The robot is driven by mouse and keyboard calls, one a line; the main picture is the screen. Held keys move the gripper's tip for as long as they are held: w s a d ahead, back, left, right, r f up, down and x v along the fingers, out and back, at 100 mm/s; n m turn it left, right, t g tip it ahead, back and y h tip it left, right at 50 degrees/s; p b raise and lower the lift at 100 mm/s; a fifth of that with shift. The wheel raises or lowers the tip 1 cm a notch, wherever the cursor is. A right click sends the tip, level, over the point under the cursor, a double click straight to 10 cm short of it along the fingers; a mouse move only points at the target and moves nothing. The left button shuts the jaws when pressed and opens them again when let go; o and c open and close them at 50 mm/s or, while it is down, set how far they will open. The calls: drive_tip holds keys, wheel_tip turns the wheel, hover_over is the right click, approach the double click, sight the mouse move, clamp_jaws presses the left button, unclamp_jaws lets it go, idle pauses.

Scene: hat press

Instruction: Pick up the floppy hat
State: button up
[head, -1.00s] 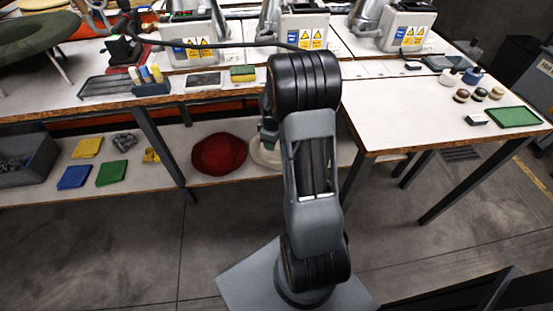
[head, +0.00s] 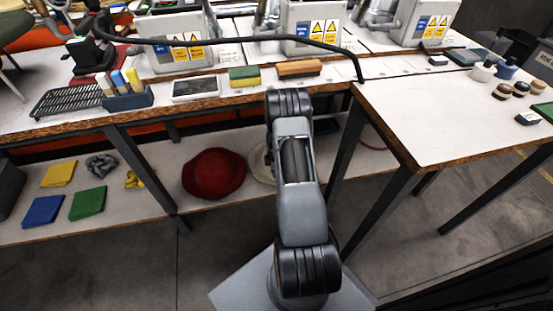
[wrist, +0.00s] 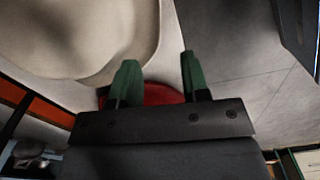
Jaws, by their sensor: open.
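Two hats lie on the lower shelf; the pictures do not settle which is the floppy hat. A red hat (head: 213,173) is in plain sight in the head view. A cream hat (head: 259,166) is just right of it, mostly hidden behind my arm. In the wrist view the cream hat (wrist: 80,40) fills the upper left, very near. My gripper (wrist: 158,60) is open, its two green fingers apart by the cream hat's edge, with nothing held. Part of the red hat (wrist: 160,95) shows between and behind the fingers. Contact with the cream hat cannot be told.
The lower shelf (head: 140,205) sits under a worktop (head: 190,105). Yellow, blue and green cloths (head: 88,203) lie on it at left. A table leg (head: 352,150) stands right of my arm. Presses (head: 175,40) stand on the worktop. The floor at lower left is clear.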

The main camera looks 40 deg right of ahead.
drive_tip(key=f, duration=0.2)
drive_tip(key=f+b, duration=0.1)
drive_tip(key=f, duration=0.1)
drive_tip(key=f+b, duration=0.1)
drive_tip(key=f, duration=0.1)
drive_tip(key=shift+s+d+f, duration=0.2)
drive_tip(key=shift+d+f, duration=0.05)
drive_tip(key=shift+f, duration=0.15)
drive_tip(key=shift+w+f+b, duration=0.15)
drive_tip(key=shift+f+b, duration=1.35)
drive_tip(key=shift+f, duration=1.35)
